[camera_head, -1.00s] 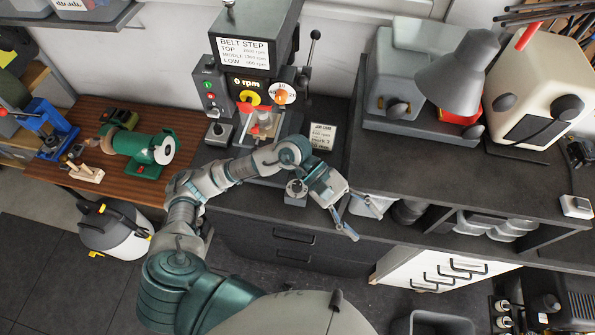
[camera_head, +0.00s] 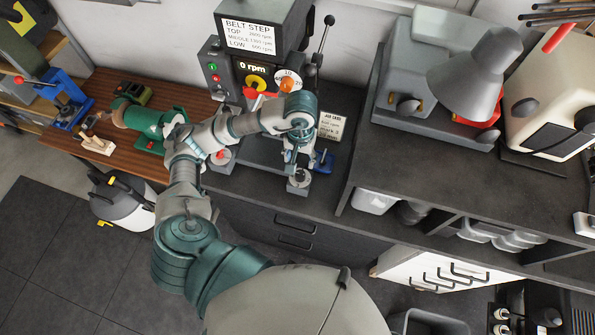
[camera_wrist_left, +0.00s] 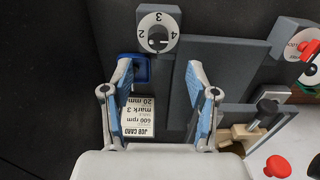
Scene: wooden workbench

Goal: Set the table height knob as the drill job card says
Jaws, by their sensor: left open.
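The table height knob is a grey round dial with marks 2, 3 and 4 in the left wrist view (camera_wrist_left: 157,38). In the head view it shows at the drill's front (camera_head: 298,181). I cannot tell its pointer setting for sure. The job card (camera_wrist_left: 138,116) reads 600 rpm, mark 3 and 20 mm; it also stands right of the drill (camera_head: 331,126). My left gripper (camera_wrist_left: 159,68) is open and empty, its fingertips just short of the knob and apart from it. In the head view my wrist partly hides this gripper. My right gripper is not in view.
The drill's speed display (camera_head: 252,67) reads 0 rpm, below a belt step sign (camera_head: 249,37). A blue object (camera_head: 323,162) lies right of the knob. A green machine (camera_head: 145,118) stands on the wooden bench at left.

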